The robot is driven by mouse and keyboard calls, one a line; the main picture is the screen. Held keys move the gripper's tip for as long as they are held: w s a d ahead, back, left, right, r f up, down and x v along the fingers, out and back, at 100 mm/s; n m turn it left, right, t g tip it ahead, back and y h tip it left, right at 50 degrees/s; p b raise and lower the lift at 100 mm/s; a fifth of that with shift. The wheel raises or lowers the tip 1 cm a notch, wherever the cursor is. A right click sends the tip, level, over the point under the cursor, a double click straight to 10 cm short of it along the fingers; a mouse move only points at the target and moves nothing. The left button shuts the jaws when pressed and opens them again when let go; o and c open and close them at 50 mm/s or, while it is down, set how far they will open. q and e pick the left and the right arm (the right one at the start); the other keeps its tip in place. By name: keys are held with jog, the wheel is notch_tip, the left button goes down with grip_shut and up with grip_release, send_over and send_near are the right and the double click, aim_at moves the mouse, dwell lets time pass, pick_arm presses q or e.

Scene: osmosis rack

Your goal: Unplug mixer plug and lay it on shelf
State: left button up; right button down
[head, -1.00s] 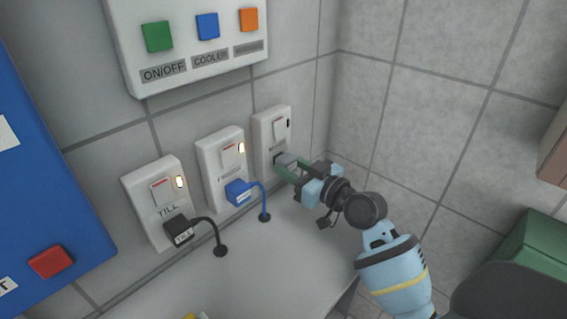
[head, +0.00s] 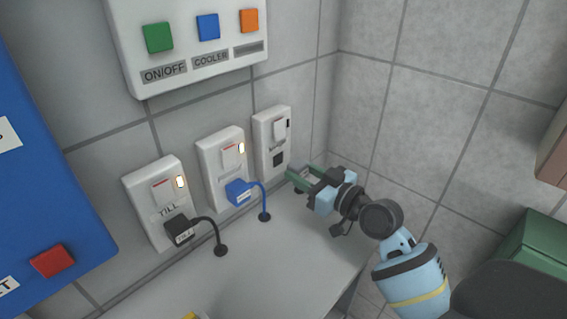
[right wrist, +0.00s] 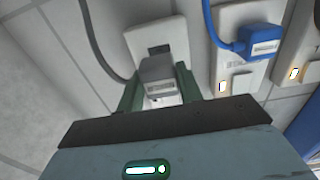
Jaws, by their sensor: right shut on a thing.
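The mixer plug (right wrist: 157,74) is a grey block with a grey cable, seen between my green fingers in the right wrist view. My right gripper (head: 303,180) is shut on it. In the head view the fingers mostly hide the plug. The rightmost wall socket (head: 278,159) shows a bare dark opening, and the gripper is a little to its right, apart from it. The socket plate also shows behind the plug in the right wrist view (right wrist: 140,41). The pale shelf (head: 285,262) lies below the sockets. My left gripper is not in view.
A blue plug (head: 238,192) and a black till plug (head: 179,230) sit in the sockets to the left, their cables entering the shelf. A panel with buttons (head: 190,70) hangs above. The shelf is clear toward its front right.

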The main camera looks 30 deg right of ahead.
jog(key=shift+v, duration=0.95)
